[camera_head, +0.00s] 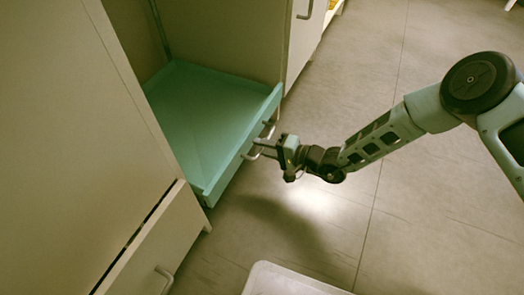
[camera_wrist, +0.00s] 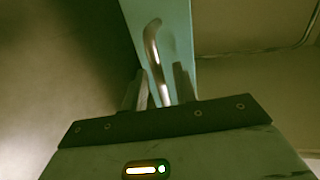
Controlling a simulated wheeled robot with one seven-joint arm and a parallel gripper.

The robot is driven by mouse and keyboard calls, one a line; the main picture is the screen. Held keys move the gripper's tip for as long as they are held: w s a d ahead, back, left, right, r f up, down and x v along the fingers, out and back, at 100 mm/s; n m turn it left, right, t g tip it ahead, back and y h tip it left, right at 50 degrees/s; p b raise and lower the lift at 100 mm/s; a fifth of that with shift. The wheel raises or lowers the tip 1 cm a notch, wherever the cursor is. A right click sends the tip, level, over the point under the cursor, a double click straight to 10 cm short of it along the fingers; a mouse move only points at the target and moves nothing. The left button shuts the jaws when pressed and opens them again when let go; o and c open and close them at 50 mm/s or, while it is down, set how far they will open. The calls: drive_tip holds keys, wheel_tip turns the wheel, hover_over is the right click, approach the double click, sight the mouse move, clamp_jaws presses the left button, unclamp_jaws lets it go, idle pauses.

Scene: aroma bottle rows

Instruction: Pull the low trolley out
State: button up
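The low trolley (camera_head: 207,115) is a teal, shallow tray-like drawer in an open bay of the cabinet, at the centre left of the head view. Its front panel carries a metal bar handle (camera_head: 265,150), which also shows in the wrist view (camera_wrist: 154,50). My gripper (camera_head: 264,145) is at the handle, reaching in from the right. In the wrist view its two fingers (camera_wrist: 160,88) stand on either side of the handle bar, with a narrow gap visible, so it looks open around the handle. The trolley's inside looks empty.
A cabinet drawer (camera_head: 160,240) with its own handle stands at the lower left, slightly open. Another cabinet front (camera_head: 305,40) is behind the bay. A pale tray-like object (camera_head: 285,280) lies at the bottom edge. The floor (camera_head: 420,210) to the right is clear apart from my arm above it.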

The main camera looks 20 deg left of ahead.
drive_tip(key=shift+a, duration=0.3)
clamp_jaws()
drive_tip(key=f+p+v, duration=0.2)
drive_tip(key=p+v, duration=0.3)
drive_tip(key=v, duration=0.8)
drive_tip(key=d+f+p+v, duration=0.1)
drive_tip(key=f+p+v, duration=0.2)
drive_tip(key=v, duration=1)
drive_tip(key=f+p+v, duration=0.3)
drive_tip(key=p+v, duration=0.5)
drive_tip(key=v, duration=0.6)
drive_tip(key=shift+w+d+p, duration=0.2)
drive_tip(key=shift+d+p, duration=0.15)
drive_tip(key=shift+d, duration=0.05)
drive_tip(key=shift+f, duration=0.1)
unclamp_jaws()
